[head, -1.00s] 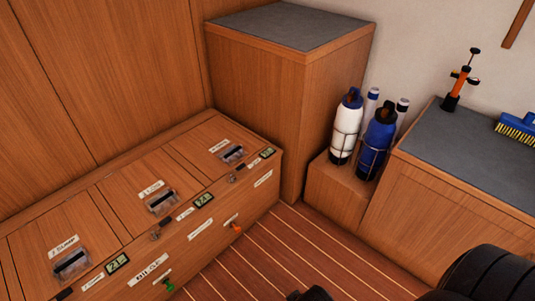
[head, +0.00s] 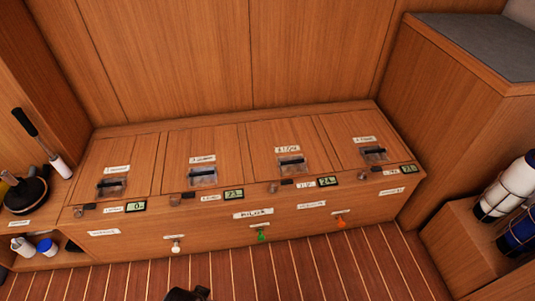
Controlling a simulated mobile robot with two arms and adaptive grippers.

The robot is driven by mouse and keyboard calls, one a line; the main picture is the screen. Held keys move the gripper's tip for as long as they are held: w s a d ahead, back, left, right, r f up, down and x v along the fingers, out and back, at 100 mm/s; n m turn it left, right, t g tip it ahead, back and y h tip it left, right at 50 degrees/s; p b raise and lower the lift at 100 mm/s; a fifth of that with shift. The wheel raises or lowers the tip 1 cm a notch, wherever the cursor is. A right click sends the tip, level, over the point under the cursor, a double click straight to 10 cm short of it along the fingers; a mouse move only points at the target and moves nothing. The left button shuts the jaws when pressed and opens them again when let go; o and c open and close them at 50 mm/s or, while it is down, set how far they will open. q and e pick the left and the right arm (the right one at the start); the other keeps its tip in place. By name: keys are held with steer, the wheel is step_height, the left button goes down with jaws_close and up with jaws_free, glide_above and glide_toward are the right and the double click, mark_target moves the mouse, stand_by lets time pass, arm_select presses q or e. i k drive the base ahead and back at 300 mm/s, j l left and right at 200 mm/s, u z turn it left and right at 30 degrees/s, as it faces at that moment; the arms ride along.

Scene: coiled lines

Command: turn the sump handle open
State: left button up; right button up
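A low wooden locker has several lids along its top and three small handles on its front. A white handle (head: 177,245) is at left, a green handle (head: 261,235) in the middle and an orange handle (head: 340,222) at right. Small label plates sit above the handles; the print is too small to read surely, so I cannot tell which handle is the sump one. A dark part, probably my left gripper (head: 187,294), shows at the bottom edge, below the white handle and apart from it. Its fingers cannot be made out. My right gripper is not in view.
Latches (head: 203,176) and small displays (head: 234,194) line the locker top. A plunger-like tool (head: 26,190) and bottles (head: 47,246) are at left. A tall cabinet (head: 455,130) and bottles in racks (head: 506,188) stand at right. The striped floor (head: 300,275) before the locker is clear.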

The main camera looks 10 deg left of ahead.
mark_target(191, 195)
steer(key=u, duration=1.05)
